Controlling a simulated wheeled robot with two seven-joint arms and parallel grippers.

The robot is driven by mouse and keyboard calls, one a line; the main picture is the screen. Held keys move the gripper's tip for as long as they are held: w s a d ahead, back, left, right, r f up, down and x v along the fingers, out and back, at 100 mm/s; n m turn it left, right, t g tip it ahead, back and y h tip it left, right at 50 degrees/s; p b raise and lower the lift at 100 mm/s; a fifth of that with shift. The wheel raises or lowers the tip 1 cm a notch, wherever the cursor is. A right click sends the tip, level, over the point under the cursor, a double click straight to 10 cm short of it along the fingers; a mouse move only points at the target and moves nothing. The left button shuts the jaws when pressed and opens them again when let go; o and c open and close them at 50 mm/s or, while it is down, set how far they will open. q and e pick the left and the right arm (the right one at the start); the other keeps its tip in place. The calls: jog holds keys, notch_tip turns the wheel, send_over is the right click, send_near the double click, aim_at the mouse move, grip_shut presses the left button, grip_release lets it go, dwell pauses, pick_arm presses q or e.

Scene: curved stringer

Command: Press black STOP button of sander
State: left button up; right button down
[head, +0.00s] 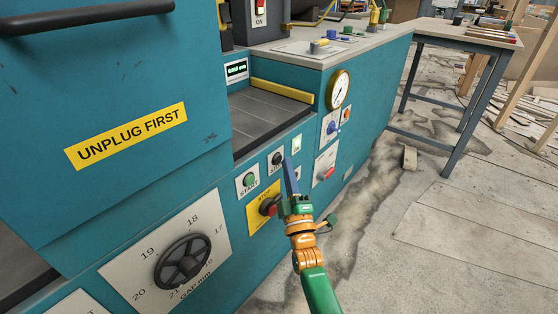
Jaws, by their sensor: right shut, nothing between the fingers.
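The teal sander (150,90) fills the left and middle of the head view. The black STOP button (277,158) is on a small white plate on its front panel. My right gripper (288,165) is shut and empty, with its fingers pointing up the picture. Its tips are just right of the black button and partly cover the plate's lettering. I cannot tell whether the tips touch the panel. My left gripper is not in view.
A green START button (250,180) is left of STOP. A red emergency knob (269,207) on a yellow plate is below. The floor at right is mostly open, with a small block (410,158).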

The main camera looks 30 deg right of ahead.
jog(key=shift+w, duration=0.15)
jog(key=shift+w+a, duration=0.2)
jog(key=shift+w, duration=0.2)
dwell(0.6)
jog(key=shift+s, duration=0.1)
jog(key=shift+s+d+p, duration=0.3)
jog(key=shift+s+p, duration=0.05)
jog(key=shift+s, duration=0.35)
jog(key=s+p, duration=0.1)
jog(key=s+d, duration=0.1)
jog(key=s, duration=0.1)
jog(key=s+d+p, duration=0.1)
jog(key=shift+s+p, duration=0.3)
jog(key=shift+p, duration=0.05)
dwell(0.7)
